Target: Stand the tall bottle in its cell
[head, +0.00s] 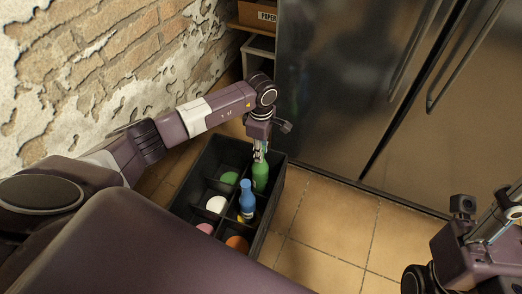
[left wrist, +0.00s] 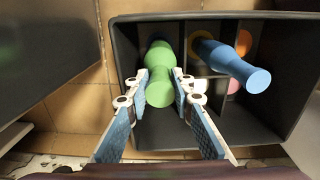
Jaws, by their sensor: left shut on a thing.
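A green bottle (head: 260,176) is upright at the far right cell of the black divided crate (head: 275,208). My left gripper (head: 260,153) comes down on it from above and is shut on its neck. In the left wrist view, the green bottle (left wrist: 160,75) is between the two fingers (left wrist: 160,85), its lower part inside the crate walls. I cannot tell whether its base touches the cell floor. A blue bottle (head: 247,197) stands in the neighbouring cell, nearer to me, apart from the gripper. My right arm shows at the right edge; its fingertips are out of view.
Coloured discs show in other cells: green (head: 229,178), white (head: 216,204), pink (head: 205,228) and orange (head: 237,244). A steel fridge (head: 350,80) stands just behind the crate. A brick wall (head: 90,60) is at left. Tiled floor (head: 320,225) is clear to the right.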

